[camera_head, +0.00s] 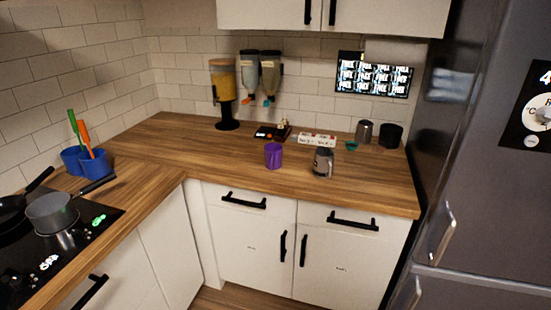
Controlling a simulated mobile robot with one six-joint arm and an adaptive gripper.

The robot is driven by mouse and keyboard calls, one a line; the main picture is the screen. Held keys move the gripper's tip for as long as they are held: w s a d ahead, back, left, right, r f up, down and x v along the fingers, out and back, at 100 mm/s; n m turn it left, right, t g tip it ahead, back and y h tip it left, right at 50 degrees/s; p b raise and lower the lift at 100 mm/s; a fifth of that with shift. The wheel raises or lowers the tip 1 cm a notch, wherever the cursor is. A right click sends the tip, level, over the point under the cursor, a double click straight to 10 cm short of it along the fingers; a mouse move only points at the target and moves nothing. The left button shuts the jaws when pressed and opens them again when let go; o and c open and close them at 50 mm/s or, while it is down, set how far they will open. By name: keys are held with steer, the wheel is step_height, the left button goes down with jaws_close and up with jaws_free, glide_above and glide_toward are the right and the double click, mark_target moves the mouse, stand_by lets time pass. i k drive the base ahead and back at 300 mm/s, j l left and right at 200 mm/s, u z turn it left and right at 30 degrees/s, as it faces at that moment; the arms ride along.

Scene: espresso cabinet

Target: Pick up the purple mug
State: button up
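The purple mug (273,155) stands upright on the wooden counter, near the middle of the back run and a little behind its front edge. Nothing covers it in the head view. Its handle cannot be made out clearly. My gripper and arm do not show in this view.
A grey mug (323,162) stands to the right of the purple mug. A small black scale (272,132) and a white box (317,140) are behind. A dispenser (225,95) stands back left. Pans (52,213) sit on the left hob. The counter left of the purple mug is clear.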

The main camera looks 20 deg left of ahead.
mark_target(273, 152)
steer(key=i+j+z, duration=0.1)
steer(key=i+j, duration=0.4)
steer(key=j, duration=0.25)
steer(key=i+j+z, duration=0.15)
steer(key=j, duration=0.25)
steer(key=i+j, duration=0.35)
steer(key=i+j+z, duration=0.15)
steer(key=j, duration=0.35)
steer(key=i+j, duration=0.3)
steer(key=j, duration=0.15)
steer(key=i+j+z, duration=0.15)
steer(key=j, duration=0.3)
steer(key=i+j+z, duration=0.1)
steer(key=j, duration=0.35)
steer(key=i, duration=0.1)
